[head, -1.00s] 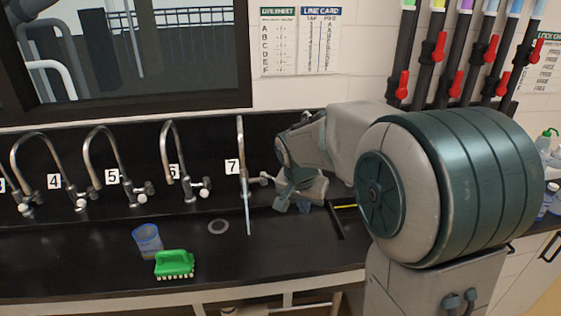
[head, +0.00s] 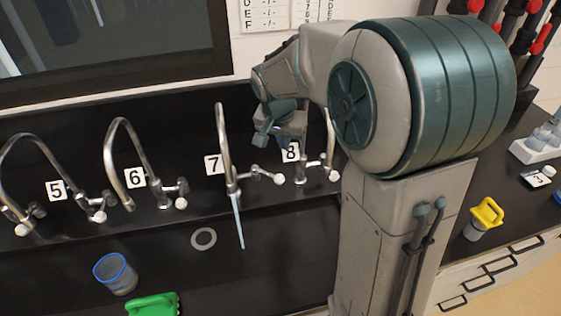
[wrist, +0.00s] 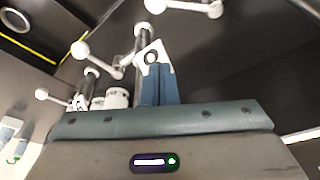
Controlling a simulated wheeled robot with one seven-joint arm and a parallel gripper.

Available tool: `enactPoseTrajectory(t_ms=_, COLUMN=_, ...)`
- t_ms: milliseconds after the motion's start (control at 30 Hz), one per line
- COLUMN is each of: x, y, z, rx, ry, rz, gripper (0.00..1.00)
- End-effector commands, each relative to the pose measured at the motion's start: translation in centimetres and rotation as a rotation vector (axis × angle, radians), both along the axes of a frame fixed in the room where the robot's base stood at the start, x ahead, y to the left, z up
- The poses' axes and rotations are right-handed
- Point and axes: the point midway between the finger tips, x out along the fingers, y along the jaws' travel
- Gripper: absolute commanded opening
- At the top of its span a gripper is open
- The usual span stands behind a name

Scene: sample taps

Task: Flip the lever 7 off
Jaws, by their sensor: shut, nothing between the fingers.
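Tap 7 (head: 222,140) is a chrome gooseneck tap beside its number 7 plate (head: 213,165). A pale blue stream (head: 238,222) falls from it. Its lever (head: 265,175) points right and ends in a white knob. My gripper (head: 264,134) is above and slightly left of that knob, apart from it in the head view, with fingers downward. In the wrist view my blue fingers (wrist: 158,88) are together and empty. Several white-knobbed levers show there, one just left of the fingers (wrist: 82,50); I cannot tell which belongs to tap 7.
Tap 8 (head: 331,150) stands close right of my gripper, partly behind my arm. Tap 6 (head: 120,160) and tap 5 (head: 40,145) are to the left. A yellow-topped object (head: 486,213) stands at right.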

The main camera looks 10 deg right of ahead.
Motion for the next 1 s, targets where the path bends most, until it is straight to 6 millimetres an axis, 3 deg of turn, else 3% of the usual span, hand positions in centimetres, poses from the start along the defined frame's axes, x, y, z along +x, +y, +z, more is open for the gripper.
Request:
enactPoseTrajectory(t_ms=200, x=0.0, y=0.0, z=-0.1, rx=0.000, ry=0.001, rz=0.000, gripper=0.00)
enactPoseTrajectory(t_ms=367, x=0.3, y=-0.3, z=-1.4, rx=-0.001, ry=0.004, rz=-0.001, gripper=0.00)
enactPoseTrajectory(t_ms=833, x=2.5, y=-1.7, z=-9.5, rx=-0.001, ry=0.005, rz=0.001, gripper=0.00)
enactPoseTrajectory(t_ms=1000, x=0.5, y=-0.3, z=-8.8, rx=0.000, ry=0.000, rz=0.003, gripper=0.00)
